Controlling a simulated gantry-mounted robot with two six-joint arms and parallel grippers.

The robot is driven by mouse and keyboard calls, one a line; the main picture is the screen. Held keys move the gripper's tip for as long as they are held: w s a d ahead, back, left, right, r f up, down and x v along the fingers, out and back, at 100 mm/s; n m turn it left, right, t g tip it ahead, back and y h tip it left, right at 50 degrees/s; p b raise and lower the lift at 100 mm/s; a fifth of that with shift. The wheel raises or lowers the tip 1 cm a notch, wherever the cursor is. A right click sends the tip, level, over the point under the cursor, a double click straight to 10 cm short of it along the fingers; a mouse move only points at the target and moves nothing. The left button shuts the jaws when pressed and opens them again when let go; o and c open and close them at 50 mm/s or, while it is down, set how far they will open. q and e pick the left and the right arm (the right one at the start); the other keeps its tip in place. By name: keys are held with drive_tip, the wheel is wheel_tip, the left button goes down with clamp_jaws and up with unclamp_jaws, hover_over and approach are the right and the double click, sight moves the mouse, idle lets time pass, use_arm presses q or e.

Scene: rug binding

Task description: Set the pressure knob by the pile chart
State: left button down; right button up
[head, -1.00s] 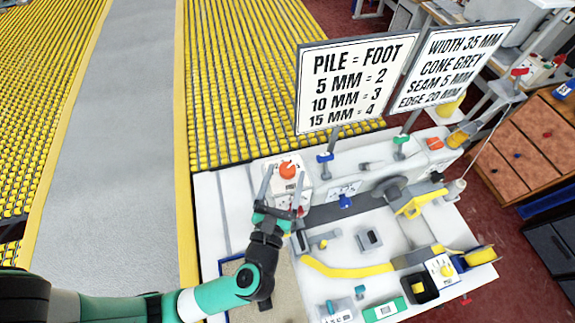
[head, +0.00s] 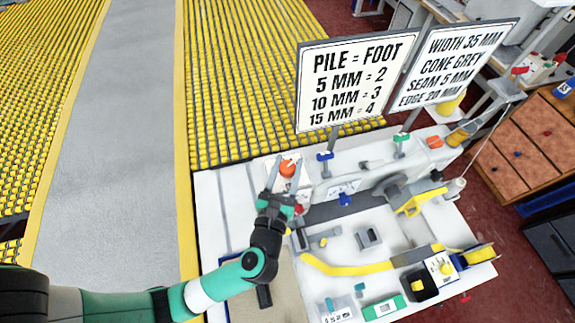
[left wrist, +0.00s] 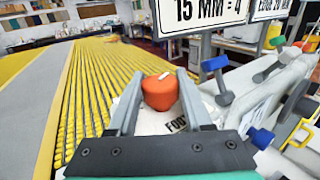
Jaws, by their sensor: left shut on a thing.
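The orange-red pressure knob (head: 288,167) stands on a white panel at the back left of the white machine bed. My left gripper (head: 285,174) is shut on it. In the left wrist view the knob (left wrist: 160,93) sits between the two grey fingers, with a small white mark on its top. A label starting "FOO" is partly hidden by the right finger. The pile chart (head: 355,85) stands upright behind the knob and reads 5 mm = 2, 10 mm = 3, 15 mm = 4. The panel's scale numbers cannot be read. My right gripper is out of view.
A second sign (head: 455,65) stands right of the chart. A blue-topped post (head: 325,157) and the machine head (head: 375,165) are just right of the knob. A yellow strip (head: 345,269) crosses the bed nearer me. Yellow rollers (head: 230,90) lie behind and left.

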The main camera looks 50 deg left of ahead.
use_arm(q)
drive_tip(key=shift+w+f+n+g+y+b, duration=0.1)
drive_tip(key=shift+f+n+g+y+b, duration=0.05)
drive_tip(key=shift+n+g+y+b, duration=1.95)
drive_tip(key=shift+g+y+b, duration=0.1)
drive_tip(key=shift+b, duration=0.05)
drive_tip(key=shift+n+g+y+b, duration=0.4)
drive_tip(key=shift+n+g+b, duration=0.1)
drive_tip(key=shift+g+b, duration=0.2)
drive_tip(key=shift+n+g+y+b, duration=0.4)
drive_tip(key=shift+g+b, duration=0.15)
drive_tip(key=shift+g, duration=0.15)
drive_tip(key=shift+r, duration=0.2)
drive_tip(key=shift+c, duration=1.6)
unclamp_jaws()
drive_tip(key=shift+d, duration=0.1)
